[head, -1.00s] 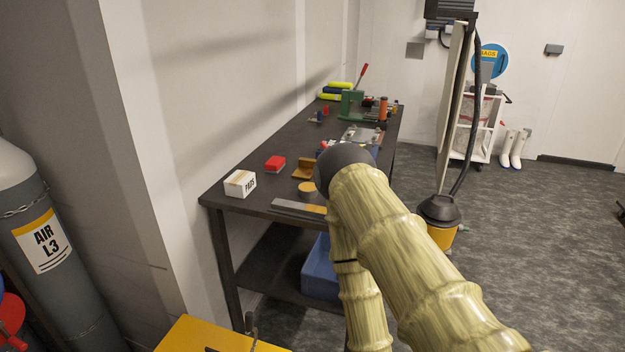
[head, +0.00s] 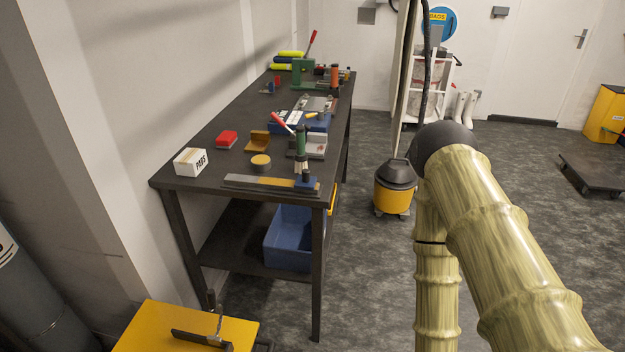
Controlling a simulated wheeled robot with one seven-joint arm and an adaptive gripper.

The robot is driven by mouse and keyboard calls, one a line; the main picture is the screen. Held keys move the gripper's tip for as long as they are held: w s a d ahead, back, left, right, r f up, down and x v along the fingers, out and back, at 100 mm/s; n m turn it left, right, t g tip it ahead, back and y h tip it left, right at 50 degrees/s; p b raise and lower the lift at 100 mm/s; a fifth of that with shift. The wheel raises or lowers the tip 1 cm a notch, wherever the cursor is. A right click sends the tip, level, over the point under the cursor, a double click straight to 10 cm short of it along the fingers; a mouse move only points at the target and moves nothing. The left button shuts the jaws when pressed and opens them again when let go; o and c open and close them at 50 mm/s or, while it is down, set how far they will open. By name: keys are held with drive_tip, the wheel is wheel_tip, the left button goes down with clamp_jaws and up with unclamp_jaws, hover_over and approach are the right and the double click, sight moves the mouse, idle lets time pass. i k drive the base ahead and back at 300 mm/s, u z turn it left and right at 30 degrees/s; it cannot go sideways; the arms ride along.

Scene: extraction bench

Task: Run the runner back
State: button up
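On the near end of the dark bench lies a flat grey rail (head: 262,183) with a yellowish strip. A small blue block (head: 306,181) sits at its right end; it may be the runner, but I cannot tell for sure. Just behind it stands an upright green and dark tool (head: 301,145), with a red-handled lever (head: 281,122) beside it. My arm bends at a dark elbow right of the bench, and its lower part runs out of the bottom of the picture. My gripper is not in view.
The bench (head: 172,170) also holds a PADS box (head: 190,162), a red box (head: 227,139) and a yellow-lidded tin (head: 261,162). A blue crate (head: 285,240) is on the lower shelf. A yellow-topped stand (head: 170,325) is front left; a yellow vacuum (head: 393,190) stands right of the bench.

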sight(305, 181)
drive_tip(key=z, duration=1.6)
drive_tip(key=k, duration=0.8)
drive_tip(key=u, duration=1.85)
drive_tip(key=i, duration=0.5)
drive_tip(key=z, duration=0.1)
